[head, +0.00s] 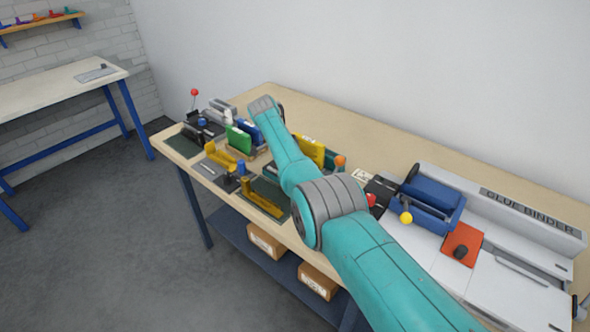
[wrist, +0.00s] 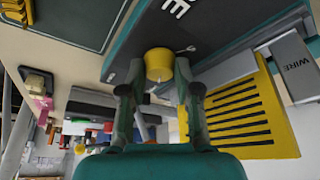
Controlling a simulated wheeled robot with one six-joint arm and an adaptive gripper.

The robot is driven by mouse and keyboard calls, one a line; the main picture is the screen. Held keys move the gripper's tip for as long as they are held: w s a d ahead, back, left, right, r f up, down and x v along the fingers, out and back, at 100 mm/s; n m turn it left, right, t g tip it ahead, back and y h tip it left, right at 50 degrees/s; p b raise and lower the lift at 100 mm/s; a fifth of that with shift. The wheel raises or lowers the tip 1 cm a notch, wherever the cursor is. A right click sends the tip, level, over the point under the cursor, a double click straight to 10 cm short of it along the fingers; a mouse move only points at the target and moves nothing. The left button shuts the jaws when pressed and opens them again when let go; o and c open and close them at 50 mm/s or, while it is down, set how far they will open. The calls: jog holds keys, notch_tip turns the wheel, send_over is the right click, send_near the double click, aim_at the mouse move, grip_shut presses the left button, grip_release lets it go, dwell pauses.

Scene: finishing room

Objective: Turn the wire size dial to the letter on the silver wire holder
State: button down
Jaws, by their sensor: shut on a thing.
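In the wrist view, a round yellow dial (wrist: 158,62) sits on a dark panel with large white letters, of which "RE" shows. My gripper (wrist: 158,75) has a finger on each side of the dial and is shut on it. The dial's scale letters and its setting cannot be read. A silver holder marked "WIRE" (wrist: 292,62) stands at the right of the wrist view; no size letter on it is legible. In the head view my arm hides the gripper and the dial.
A yellow slotted block (wrist: 240,115) stands close right of my gripper. In the head view, the wooden bench (head: 350,120) holds several small machines, a green block (head: 238,139) and the white glue binder (head: 520,215). Bare bench top lies behind the machines.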

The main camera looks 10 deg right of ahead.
jog(key=shift+s+f, duration=0.1)
dwell(0.5)
jog(key=c, duration=0.8)
grip_release()
jog(key=v, duration=0.7)
jog(key=shift+a+r, duration=0.1)
jog(key=shift+r, duration=0.15)
jog(key=shift+a, duration=0.1)
